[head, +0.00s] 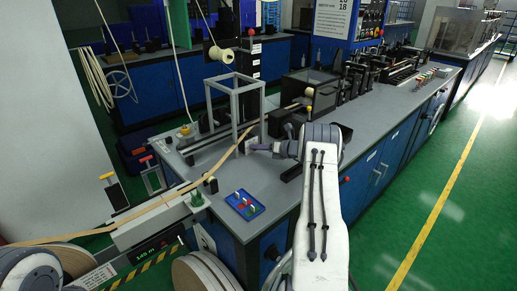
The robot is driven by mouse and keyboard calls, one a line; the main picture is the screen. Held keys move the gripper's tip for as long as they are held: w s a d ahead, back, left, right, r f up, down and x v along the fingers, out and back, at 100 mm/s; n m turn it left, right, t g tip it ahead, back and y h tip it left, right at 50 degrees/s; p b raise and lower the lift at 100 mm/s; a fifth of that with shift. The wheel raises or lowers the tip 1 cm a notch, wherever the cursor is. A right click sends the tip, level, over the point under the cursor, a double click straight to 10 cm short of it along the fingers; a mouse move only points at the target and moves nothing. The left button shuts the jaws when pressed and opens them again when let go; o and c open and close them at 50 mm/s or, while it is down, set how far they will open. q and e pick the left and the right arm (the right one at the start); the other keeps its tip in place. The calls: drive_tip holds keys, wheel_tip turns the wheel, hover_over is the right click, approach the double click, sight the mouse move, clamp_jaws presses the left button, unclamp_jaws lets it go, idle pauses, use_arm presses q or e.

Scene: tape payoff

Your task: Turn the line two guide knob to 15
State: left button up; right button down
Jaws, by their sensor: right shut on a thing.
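My right arm reaches in from the bottom right over the grey worktop. Its gripper (256,147) points left and is shut on the small pale guide knob (248,146) at the foot of the grey square frame (236,100). The fingers partly hide the knob, and its scale or reading is too small to make out. A tan tape (182,192) runs from the lower left up past the frame towards the machine behind. Only a rounded part of my left arm shows at the bottom left corner; its gripper is out of view.
A blue tray (244,204) with small coloured items lies on the worktop before my right gripper. A grey tape guide (150,224) with a length display stands at the left. Large tape reels (204,272) stand below. Black machine units (312,92) stand behind my gripper.

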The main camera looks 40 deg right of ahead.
drive_tip(key=shift+f, duration=0.1)
drive_tip(key=c, duration=0.7)
unclamp_jaws()
drive_tip(key=shift+o, duration=0.2)
drive_tip(key=b+v, duration=0.1)
drive_tip(key=v, duration=0.9)
drive_tip(key=shift+s, duration=0.3)
